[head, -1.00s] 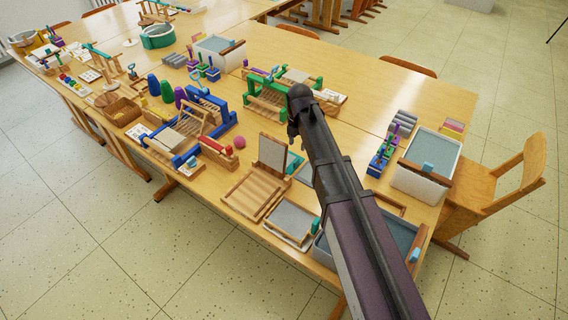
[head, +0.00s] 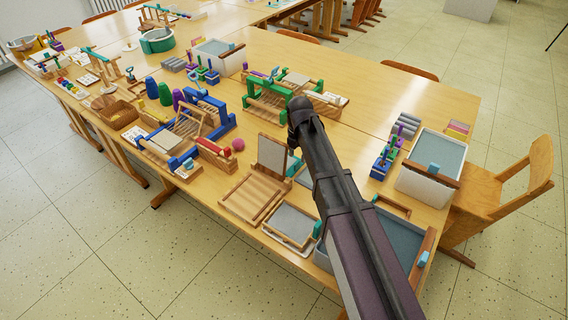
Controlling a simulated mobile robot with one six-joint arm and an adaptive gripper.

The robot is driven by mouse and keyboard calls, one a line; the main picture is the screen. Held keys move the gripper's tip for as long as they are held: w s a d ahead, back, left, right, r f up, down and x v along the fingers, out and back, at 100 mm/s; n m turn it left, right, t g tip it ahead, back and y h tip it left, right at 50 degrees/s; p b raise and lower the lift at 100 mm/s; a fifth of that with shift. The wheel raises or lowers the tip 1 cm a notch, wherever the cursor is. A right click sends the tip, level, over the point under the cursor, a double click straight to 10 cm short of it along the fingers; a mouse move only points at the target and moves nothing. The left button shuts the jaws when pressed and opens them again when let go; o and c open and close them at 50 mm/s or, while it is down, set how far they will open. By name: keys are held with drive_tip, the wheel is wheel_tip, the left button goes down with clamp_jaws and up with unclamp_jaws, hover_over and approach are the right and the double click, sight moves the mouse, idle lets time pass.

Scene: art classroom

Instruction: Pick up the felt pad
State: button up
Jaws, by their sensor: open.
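I cannot say for sure which item is the felt pad. A flat grey-blue piece (head: 304,177) lies on the table, partly hidden behind my arm. A grey sheet (head: 290,222) lies in a wooden frame on a white tray near the front edge. A grey panel (head: 272,153) stands tilted on a slatted wooden frame. My gripper (head: 293,142) is at the arm's far end, above the table beside the tilted panel. It is open and appears to hold nothing; its fingers are small and mostly hidden by the arm.
Water tubs stand at right (head: 457,182) and front right (head: 429,245). Grey rolls (head: 407,122) and coloured sheets (head: 459,127) lie at the right. A green press (head: 251,97) and blue press (head: 222,119) stand left of my arm. A wooden chair (head: 540,155) is at the right.

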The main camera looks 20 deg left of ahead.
sight(296, 165)
drive_tip(key=shift+f, duration=0.15)
drive_tip(key=shift+s+a+f+b, duration=0.1)
drive_tip(key=shift+f+b, duration=2.35)
drive_tip(key=shift+b, duration=0.15)
clamp_jaws()
